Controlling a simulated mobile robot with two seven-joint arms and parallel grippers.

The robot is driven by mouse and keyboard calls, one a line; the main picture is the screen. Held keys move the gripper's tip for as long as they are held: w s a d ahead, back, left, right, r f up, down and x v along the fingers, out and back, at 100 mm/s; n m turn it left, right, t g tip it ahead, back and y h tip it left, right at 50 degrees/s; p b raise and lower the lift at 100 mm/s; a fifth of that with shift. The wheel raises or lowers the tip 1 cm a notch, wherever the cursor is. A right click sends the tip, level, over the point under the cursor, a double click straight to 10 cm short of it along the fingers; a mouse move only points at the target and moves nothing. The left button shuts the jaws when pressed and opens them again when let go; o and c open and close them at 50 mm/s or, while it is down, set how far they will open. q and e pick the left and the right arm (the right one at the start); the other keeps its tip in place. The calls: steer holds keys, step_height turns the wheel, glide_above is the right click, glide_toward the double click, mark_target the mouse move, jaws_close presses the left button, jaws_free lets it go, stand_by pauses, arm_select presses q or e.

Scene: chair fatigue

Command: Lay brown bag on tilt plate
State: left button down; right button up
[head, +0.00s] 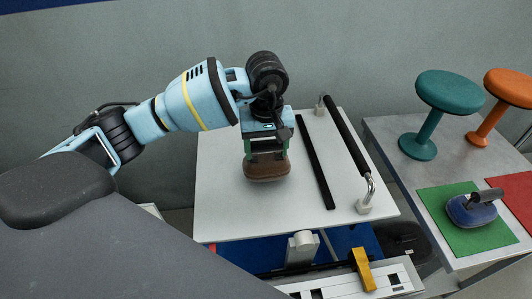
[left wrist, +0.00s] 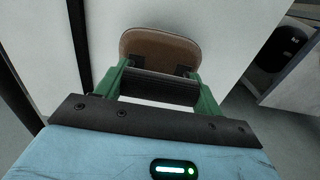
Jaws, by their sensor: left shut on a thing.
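The brown bag (head: 267,170) is a rounded brown block under my left gripper (head: 266,150). The gripper's green fingers point down and are shut on the bag's dark handle, which shows between them in the left wrist view (left wrist: 158,87). The brown body of the bag also shows there (left wrist: 160,46). The tilt plate (head: 225,205) is the white board beneath the bag. The bag is over its left-middle part; I cannot tell whether it touches the plate. My right gripper is not in view.
A black strip (head: 315,163) and a black-gripped rail (head: 345,135) run along the plate's right part. A yellow block (head: 362,268) sits at the front. A right-hand table holds a green stool (head: 450,92), an orange stool (head: 510,88) and a blue bag (head: 472,212) on a green mat (head: 450,232).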

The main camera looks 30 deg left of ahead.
arm_select(q)
steer(key=shift+d+f, duration=0.15)
steer(key=shift+f, duration=0.85)
steer(key=shift+f, duration=0.1)
steer(key=shift+c, duration=1.2)
jaws_free()
steer(key=shift+f, duration=0.1)
step_height(320, 180, up, 12)
steer(key=shift+r, duration=0.15)
